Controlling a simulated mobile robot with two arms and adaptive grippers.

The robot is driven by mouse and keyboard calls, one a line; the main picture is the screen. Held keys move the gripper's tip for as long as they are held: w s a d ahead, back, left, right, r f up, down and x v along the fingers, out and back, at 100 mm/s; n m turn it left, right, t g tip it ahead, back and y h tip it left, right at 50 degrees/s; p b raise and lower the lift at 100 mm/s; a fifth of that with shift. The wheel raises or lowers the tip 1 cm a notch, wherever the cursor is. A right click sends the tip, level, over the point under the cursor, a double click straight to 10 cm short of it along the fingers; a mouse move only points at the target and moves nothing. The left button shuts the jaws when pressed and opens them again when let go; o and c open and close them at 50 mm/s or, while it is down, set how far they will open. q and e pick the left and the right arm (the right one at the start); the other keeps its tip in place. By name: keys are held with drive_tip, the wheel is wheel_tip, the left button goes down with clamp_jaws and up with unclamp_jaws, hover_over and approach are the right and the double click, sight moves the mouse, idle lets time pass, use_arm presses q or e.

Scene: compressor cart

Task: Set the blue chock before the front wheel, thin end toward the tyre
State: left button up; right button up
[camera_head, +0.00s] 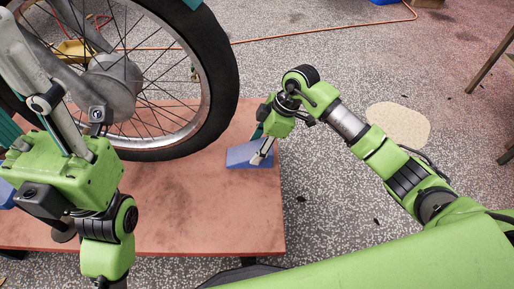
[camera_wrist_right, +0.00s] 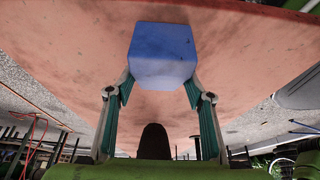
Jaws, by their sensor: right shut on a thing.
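The blue chock (camera_head: 238,156) is on the reddish board right of the wheel, with a small gap to the tyre (camera_head: 226,85). Its thinner end appears to face left, toward the tyre, but the slope is hard to read. My right gripper (camera_head: 260,155) is shut on it from above and the right. In the right wrist view the chock (camera_wrist_right: 162,52) sits between both fingers of the right gripper (camera_wrist_right: 160,84). My left gripper (camera_head: 55,125) is at the left, before the wheel's spokes; whether its fingers are open is unclear.
The reddish board (camera_head: 190,225) is bare toward the front, and its right edge lies close to the chock. Another blue object (camera_head: 6,195) shows at the left edge. An orange hose (camera_head: 310,34) crosses the speckled floor, which has a beige patch (camera_head: 399,124) at right.

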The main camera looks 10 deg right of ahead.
drive_tip(key=o, duration=1.6)
drive_tip(key=shift+f, duration=0.1)
